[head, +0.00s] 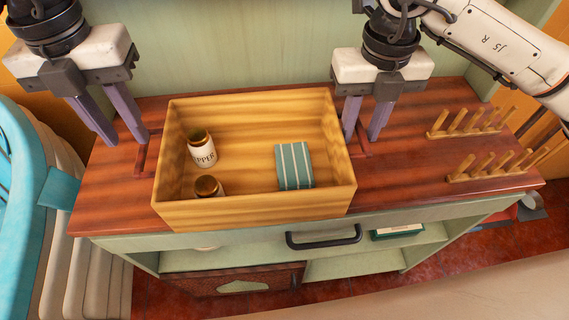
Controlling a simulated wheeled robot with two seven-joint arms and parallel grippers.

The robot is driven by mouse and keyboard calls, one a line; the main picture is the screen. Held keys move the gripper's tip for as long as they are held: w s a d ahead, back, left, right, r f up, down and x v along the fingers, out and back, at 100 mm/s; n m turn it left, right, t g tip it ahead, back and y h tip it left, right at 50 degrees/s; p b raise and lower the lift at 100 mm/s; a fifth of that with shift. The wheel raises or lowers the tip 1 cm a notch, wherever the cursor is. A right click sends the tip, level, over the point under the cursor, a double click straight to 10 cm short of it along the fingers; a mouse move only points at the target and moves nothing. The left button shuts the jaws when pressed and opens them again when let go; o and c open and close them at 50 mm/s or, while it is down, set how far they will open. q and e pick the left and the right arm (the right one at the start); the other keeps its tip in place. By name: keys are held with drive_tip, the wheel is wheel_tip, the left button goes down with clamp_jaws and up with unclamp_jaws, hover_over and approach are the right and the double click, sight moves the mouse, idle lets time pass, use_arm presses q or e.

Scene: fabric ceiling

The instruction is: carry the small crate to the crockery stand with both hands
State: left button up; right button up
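The small crate (255,211) is a light wooden box in the middle of the head view, apparently resting level on a red-brown wooden top. It holds two jars, one labelled in part "PPER" (202,150) and one brown-lidded (208,187), and a green striped packet (294,166). Red handles stick out at its left (141,160) and right (363,142) sides. My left gripper (126,141) has its fingers apart beside the left handle. My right gripper (361,138) has its fingers apart, with the right handle between or just below them. I cannot tell whether either touches.
The top (415,165) belongs to a pale green cabinet (245,258) with a black bar handle (324,237) and open shelves. Two peg racks (470,123) (495,164) stand at its right end. A blue-and-cream rounded thing (60,190) stands at the left.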

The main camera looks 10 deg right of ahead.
wheel_tip(320, 180, up, 7)
drive_tip(key=shift+f, duration=0.2)
idle(0.3)
drive_tip(key=shift+s, duration=0.1)
